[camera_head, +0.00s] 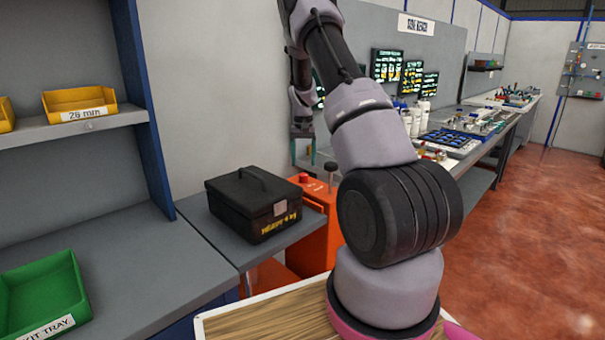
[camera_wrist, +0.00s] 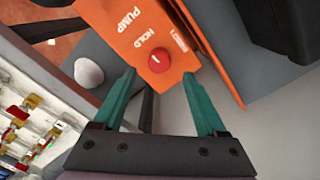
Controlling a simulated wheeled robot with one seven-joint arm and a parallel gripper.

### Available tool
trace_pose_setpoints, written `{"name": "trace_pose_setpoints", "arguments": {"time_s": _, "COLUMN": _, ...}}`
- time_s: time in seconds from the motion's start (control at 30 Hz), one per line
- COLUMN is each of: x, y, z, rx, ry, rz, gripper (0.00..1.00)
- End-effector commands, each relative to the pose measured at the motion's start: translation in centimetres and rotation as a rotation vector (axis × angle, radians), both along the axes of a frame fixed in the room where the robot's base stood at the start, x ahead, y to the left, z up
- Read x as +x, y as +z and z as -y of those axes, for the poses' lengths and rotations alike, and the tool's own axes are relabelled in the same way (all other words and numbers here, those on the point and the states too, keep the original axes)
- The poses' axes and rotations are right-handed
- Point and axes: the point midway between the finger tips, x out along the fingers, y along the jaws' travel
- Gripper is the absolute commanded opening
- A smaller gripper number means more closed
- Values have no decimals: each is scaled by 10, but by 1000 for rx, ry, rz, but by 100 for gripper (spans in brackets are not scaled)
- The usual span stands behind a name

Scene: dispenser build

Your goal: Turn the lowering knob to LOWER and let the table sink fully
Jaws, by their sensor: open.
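The lowering knob is a red round knob with a short white mark (camera_wrist: 160,60), on an orange panel (camera_wrist: 135,35) lettered PUMP and HOLD, with a third label too small to read surely. I cannot tell exactly which label the mark points to. In the head view the knob (camera_head: 304,178) sits on the orange lift body (camera_head: 318,235) beside the grey table top (camera_head: 205,222). My gripper (camera_wrist: 158,76) is open, its teal fingertips on either side of the knob in the wrist view. In the head view my gripper (camera_head: 303,158) is above the knob, apart from it.
A black lidded case (camera_head: 252,205) stands on the table top. A black-knobbed lever (camera_head: 331,170) rises right of the red knob. Shelving with a green tray (camera_head: 42,300) and yellow bins (camera_head: 80,103) is at left. A long workbench (camera_head: 490,140) runs behind right; floor there is clear.

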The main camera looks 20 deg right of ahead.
Motion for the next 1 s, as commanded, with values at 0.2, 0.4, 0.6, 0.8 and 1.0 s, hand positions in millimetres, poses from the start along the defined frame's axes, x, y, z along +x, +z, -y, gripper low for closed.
{"name": "trace_pose_setpoints", "arguments": {"time_s": 0.2, "x": -1, "y": -38, "z": 0, "rx": 1, "ry": -1, "rz": -3, "gripper": 74}}
{"name": "trace_pose_setpoints", "arguments": {"time_s": 0.4, "x": -1, "y": -54, "z": 0, "rx": 1, "ry": -1, "rz": 0, "gripper": 74}}
{"name": "trace_pose_setpoints", "arguments": {"time_s": 0.6, "x": 0, "y": -55, "z": 0, "rx": 1, "ry": -1, "rz": 0, "gripper": 74}}
{"name": "trace_pose_setpoints", "arguments": {"time_s": 0.8, "x": 0, "y": -55, "z": 0, "rx": 1, "ry": -1, "rz": 0, "gripper": 36}}
{"name": "trace_pose_setpoints", "arguments": {"time_s": 1.0, "x": 0, "y": -55, "z": 0, "rx": 1, "ry": -1, "rz": 0, "gripper": 0}}
